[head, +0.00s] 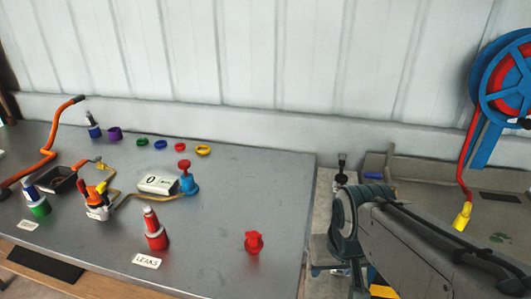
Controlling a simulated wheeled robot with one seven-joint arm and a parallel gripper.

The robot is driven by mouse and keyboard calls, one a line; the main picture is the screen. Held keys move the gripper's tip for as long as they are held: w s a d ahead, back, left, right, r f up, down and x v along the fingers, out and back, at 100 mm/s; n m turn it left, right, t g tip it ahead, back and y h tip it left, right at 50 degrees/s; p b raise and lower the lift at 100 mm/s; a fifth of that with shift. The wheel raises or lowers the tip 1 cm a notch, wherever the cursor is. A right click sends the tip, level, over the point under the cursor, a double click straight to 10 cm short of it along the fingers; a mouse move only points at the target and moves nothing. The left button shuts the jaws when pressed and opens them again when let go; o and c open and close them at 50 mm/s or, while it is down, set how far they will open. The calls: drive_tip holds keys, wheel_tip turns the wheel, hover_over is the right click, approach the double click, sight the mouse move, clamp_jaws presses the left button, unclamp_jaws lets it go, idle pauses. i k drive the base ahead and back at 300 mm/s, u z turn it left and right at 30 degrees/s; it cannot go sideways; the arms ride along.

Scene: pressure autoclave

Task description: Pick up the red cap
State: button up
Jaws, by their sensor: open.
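A small red piece (254,243), which looks like the red cap, stands alone on the grey table (215,245) near its front right part. It has a narrower top and a wider base, and nothing touches it. My grey arm (415,245) comes in from the lower right, and its dark joint (345,225) is to the right of the red cap, beyond the table's right edge. No fingers of my gripper can be made out.
A red bottle (156,238) and a "LEAKS" label (147,261) are left of the cap. Coloured rings lie behind. Free table surrounds the cap.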

sight(254, 244)
drive_tip(key=z, duration=0.45)
drive_tip(key=k, duration=1.3)
drive_tip(key=u, duration=0.7)
drive_tip(key=i, duration=0.95)
drive_tip(key=u, duration=0.85)
